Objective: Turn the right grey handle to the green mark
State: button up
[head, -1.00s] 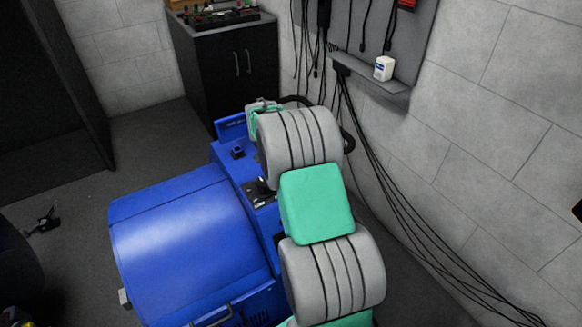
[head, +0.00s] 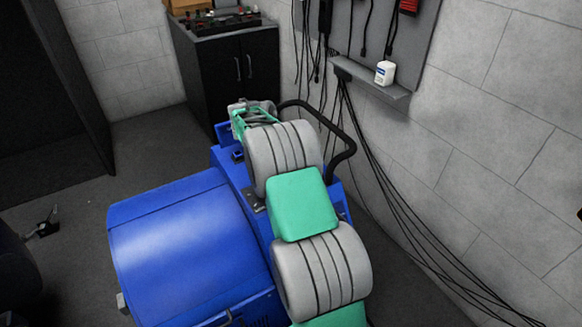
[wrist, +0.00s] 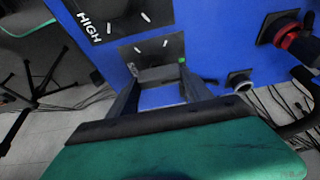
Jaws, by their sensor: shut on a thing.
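In the wrist view my gripper (wrist: 158,84) reaches to a blue panel (wrist: 215,50) with its two dark fingers over a black dial plate (wrist: 150,52). The plate has white tick marks and a small green mark (wrist: 182,60) near its right side, beside the right-hand finger. In the head view my arm covers the panel, and the fingers are hidden.
A second black plate marked HIGH (wrist: 108,15) is at upper left. A red and black knob (wrist: 290,42) and a grey round fitting (wrist: 240,81) are at right. The blue machine (head: 190,245) stands near a dark cabinet (head: 228,75) and a wall with hanging cables (head: 400,190).

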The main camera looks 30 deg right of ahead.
jog(key=o, duration=1.4)
jog(key=shift+c, duration=0.2)
jog(key=v, duration=0.7)
jog(key=shift+r, duration=0.4)
jog(key=shift+a, duration=0.15)
